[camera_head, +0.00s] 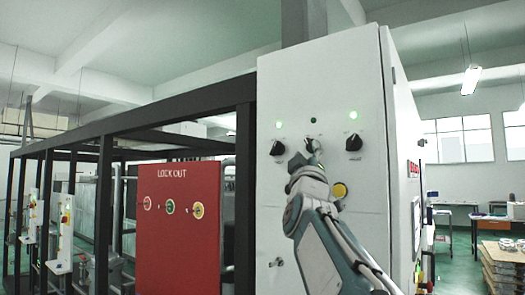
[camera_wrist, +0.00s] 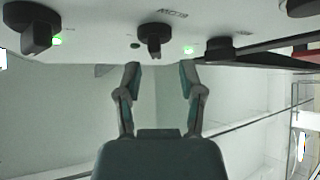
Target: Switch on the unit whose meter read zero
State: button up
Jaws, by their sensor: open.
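The grey cabinet (camera_head: 320,75) carries three black rotary knobs in a row. The left knob (camera_head: 277,148) and right knob (camera_head: 354,143) have lit green lamps above them. The middle knob (camera_head: 314,144) has a dark lamp (camera_head: 313,120) above it and is partly covered by my gripper (camera_head: 308,158). In the wrist view the panel appears upside down, with the middle knob (camera_wrist: 152,38) ahead of my gripper (camera_wrist: 160,78). The fingers are apart and empty, with a gap between them and the knob. Knob labels are too small to read. No meter is visible.
A red LOCK OUT board (camera_head: 178,235) stands left of the cabinet, within a black frame (camera_head: 190,103). A table with items (camera_head: 490,218) and a pallet of parts (camera_head: 503,262) stand at the far right.

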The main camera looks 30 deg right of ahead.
jog(key=shift+w+d+r, duration=0.2)
jog(key=shift+w+d, duration=0.05)
jog(key=shift+d, duration=0.4)
jog(key=shift+w+d+r, duration=0.15)
jog(key=shift+w+d, duration=0.1)
jog(key=shift+d, duration=0.4)
jog(key=shift+a, duration=0.3)
jog(key=shift+c, duration=0.3)
jog(key=shift+s+a, duration=0.1)
jog(key=shift+a, duration=0.1)
grip_shut()
jog(key=shift+m, duration=0.5)
jog(key=m+g+h, duration=0.2)
jog(key=m, duration=0.1)
jog(key=m+g+h, duration=0.3)
jog(key=m, duration=0.1)
jog(key=w+m+g+h, duration=0.1)
jog(key=m+g+h, duration=0.1)
jog(key=m+g, duration=0.1)
jog(key=shift+a+f+m+h, duration=0.15)
jog(key=shift+m+h, duration=0.15)
jog(key=shift+m, duration=0.3)
jog(key=m+g, duration=0.8)
jog(key=m, duration=0.1)
jog(key=m+g+h, duration=0.1)
jog(key=m+g, duration=0.3)
jog(key=shift+w+m+g, duration=0.25)
jog(key=shift+m+g, duration=0.15)
jog(key=shift+m, duration=0.3)
